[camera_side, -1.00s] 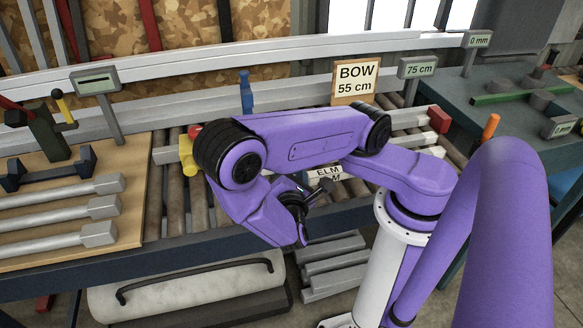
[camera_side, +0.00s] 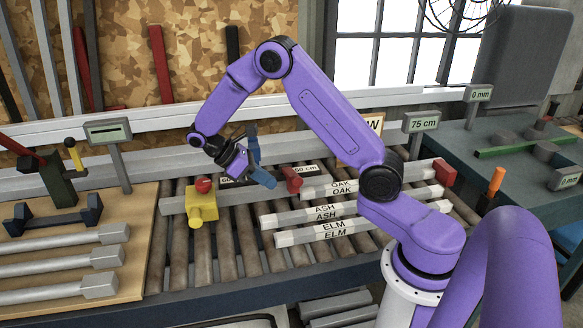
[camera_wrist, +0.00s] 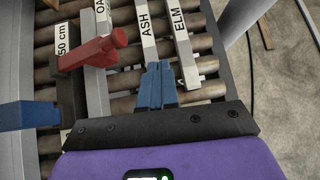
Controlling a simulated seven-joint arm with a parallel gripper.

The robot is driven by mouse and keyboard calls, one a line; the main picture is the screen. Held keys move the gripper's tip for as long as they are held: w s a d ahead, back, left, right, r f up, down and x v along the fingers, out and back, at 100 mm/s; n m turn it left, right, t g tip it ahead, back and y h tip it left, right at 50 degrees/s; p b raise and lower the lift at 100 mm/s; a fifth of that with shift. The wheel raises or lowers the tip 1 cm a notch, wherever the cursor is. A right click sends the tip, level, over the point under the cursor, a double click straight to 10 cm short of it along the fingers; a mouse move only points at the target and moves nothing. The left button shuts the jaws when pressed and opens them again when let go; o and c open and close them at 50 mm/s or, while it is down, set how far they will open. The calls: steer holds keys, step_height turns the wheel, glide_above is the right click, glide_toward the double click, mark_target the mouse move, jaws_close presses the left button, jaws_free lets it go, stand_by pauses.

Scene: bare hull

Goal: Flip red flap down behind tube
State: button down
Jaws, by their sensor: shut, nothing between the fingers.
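The red flap (camera_side: 291,179) is by the 50 cm label, near the left end of the OAK tube (camera_side: 342,187). In the wrist view the red flap (camera_wrist: 88,53) sits left of my fingers and crosses over the grey bar of the OAK tube (camera_wrist: 98,95); I cannot tell whether they touch. My gripper (camera_side: 264,179) is shut and empty, just left of the flap in the side view. Its blue fingertips (camera_wrist: 157,85) point over the ASH tube (camera_wrist: 147,32) in the wrist view. The ASH tube's near end is hidden by the fingers.
A blue upright piece (camera_side: 253,147) stands close behind my gripper. A yellow block (camera_side: 202,207) with a red knob is to the left. The ELM tube (camera_side: 333,232) lies in front on the rollers. A red block (camera_side: 444,172) is at the right.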

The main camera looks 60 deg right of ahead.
steer(key=w+d+r+t+y, duration=0.2)
steer(key=d+r+y, duration=0.1)
steer(key=d+r, duration=0.25)
steer(key=w+d+r+t+y, duration=0.1)
steer(key=w+d+r+y, duration=0.2)
steer(key=d+r, duration=0.25)
glide_toward(293, 181)
steer(key=shift+n, duration=0.3)
steer(key=x, duration=0.3)
steer(key=d+x, duration=0.1)
steer(key=x, duration=0.2)
steer(key=shift+s+d+f, duration=0.1)
steer(key=shift+s+d, duration=0.05)
steer(key=shift+s+a+f, duration=0.2)
steer(key=shift+s+f, duration=0.05)
steer(key=shift+f, duration=0.4)
steer(key=shift+s+a+f, duration=0.25)
steer(key=shift+f, duration=0.35)
steer(key=shift+s+a+f, duration=0.2)
steer(key=shift+f, duration=0.45)
